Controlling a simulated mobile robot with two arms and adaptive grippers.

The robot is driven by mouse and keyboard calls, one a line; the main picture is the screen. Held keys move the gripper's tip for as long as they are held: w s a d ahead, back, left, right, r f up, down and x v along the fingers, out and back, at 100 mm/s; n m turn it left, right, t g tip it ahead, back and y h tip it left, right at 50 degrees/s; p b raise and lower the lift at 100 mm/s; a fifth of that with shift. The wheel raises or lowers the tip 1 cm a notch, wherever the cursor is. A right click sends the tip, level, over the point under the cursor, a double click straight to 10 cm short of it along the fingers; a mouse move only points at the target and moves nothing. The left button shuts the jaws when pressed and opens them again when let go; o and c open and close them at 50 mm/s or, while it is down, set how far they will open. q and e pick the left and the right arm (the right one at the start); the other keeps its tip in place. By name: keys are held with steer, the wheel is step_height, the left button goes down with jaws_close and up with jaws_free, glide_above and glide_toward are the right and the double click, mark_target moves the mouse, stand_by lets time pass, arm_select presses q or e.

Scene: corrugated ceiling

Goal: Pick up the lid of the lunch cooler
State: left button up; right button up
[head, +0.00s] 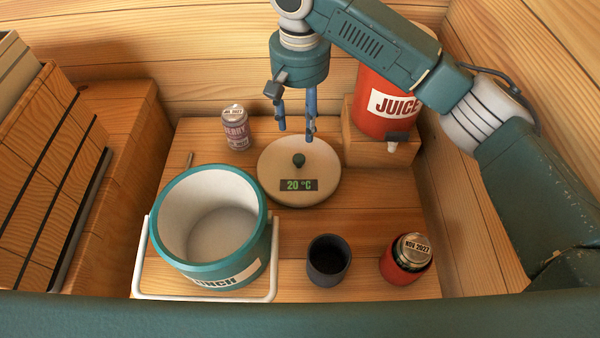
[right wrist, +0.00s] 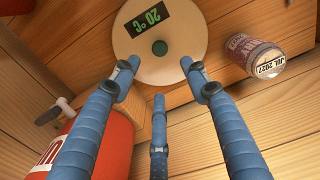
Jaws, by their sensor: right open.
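The lunch cooler (head: 212,231) is a teal and white bucket marked LUNCH, open at the top and empty, with its white handle down at the front. Its lid (head: 280,166) is a round tan disc with a dark green knob (head: 299,160) and a display reading 20 °C. The lid lies on the wooden surface behind and right of the cooler. My right gripper (head: 296,133) points down above the lid's back edge, its blue fingers spread and empty. In the right wrist view the lid (right wrist: 185,65) and knob lie beyond the fingertips. My left gripper is not seen.
A berry can (head: 236,130) stands left behind the lid. A red juice dispenser (head: 382,100) on a wooden block (head: 378,150) stands to the right. A dark cup (head: 328,260) and a red can holder with a can (head: 406,259) stand in front. Wooden walls enclose the surface.

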glide_above(299, 157)
step_height(299, 157, down, 6)
steer(key=shift+w+d+f, duration=0.1)
steer(key=shift+w+d, duration=0.05)
steer(key=shift+s+f+p, duration=0.2)
steer(key=shift+f+p, duration=0.35)
steer(key=shift+f, duration=2.15)
jaws_close()
